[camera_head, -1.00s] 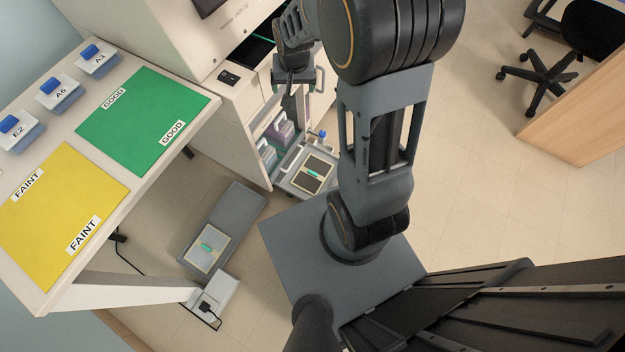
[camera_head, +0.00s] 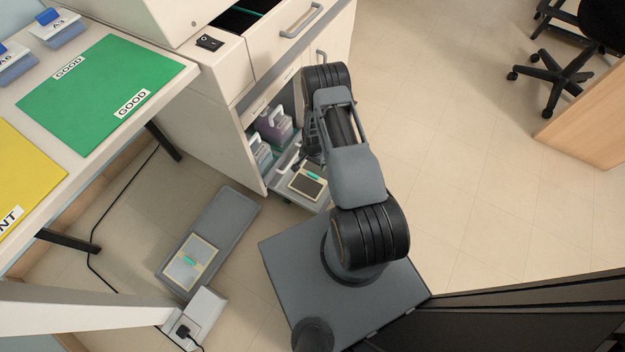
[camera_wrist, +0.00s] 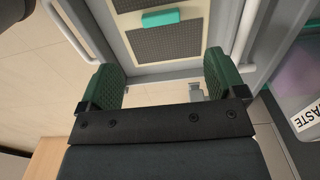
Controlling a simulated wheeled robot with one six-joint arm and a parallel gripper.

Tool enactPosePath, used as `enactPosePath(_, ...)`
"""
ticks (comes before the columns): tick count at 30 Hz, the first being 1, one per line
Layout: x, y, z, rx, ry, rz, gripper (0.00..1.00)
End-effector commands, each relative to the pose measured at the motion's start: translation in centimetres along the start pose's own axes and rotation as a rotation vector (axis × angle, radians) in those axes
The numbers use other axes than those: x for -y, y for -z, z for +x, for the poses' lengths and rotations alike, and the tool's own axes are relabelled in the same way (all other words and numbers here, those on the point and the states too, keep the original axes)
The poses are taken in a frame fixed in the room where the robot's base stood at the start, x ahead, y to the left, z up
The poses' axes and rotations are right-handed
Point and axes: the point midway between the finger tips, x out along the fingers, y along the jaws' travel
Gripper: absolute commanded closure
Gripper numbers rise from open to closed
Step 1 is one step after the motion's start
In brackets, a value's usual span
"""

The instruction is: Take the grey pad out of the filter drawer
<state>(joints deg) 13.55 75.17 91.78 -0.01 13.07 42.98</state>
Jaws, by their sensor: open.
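The pad in the pulled-out low filter drawer (camera_head: 292,196) is dark grey in a cream frame, with a teal tab across it; the pad (camera_head: 304,186) shows left of my forearm in the head view. In the wrist view the framed pad (camera_wrist: 165,45) lies in the drawer, with its teal tab (camera_wrist: 160,18) near the top edge. My gripper (camera_wrist: 168,80) is open and empty, its two green-padded fingers apart near the close end of the drawer and short of the tab. In the head view my arm mostly hides the gripper.
Bottles stand inside the open cabinet (camera_head: 262,148) beside the drawer. A container marked WASTE (camera_wrist: 305,112) is close on the right in the wrist view. A grey floor unit (camera_head: 226,222) holds a lighter framed pad (camera_head: 188,262) with a teal tab. Open floor lies to the right.

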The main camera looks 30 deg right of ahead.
Motion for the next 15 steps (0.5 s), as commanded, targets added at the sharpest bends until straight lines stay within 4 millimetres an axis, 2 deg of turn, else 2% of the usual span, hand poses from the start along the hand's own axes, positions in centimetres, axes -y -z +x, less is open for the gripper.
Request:
enactPosePath(1, -0.1, 0.0, 1.4, 0.001, -0.001, 0.000, 0.11)
enactPosePath(6, 0.0, 0.0, 4.0, 0.000, 0.000, -0.001, 0.11)
enactPosePath(15, 0.0, 0.0, 5.6, 0.000, 0.000, -0.001, 0.11)
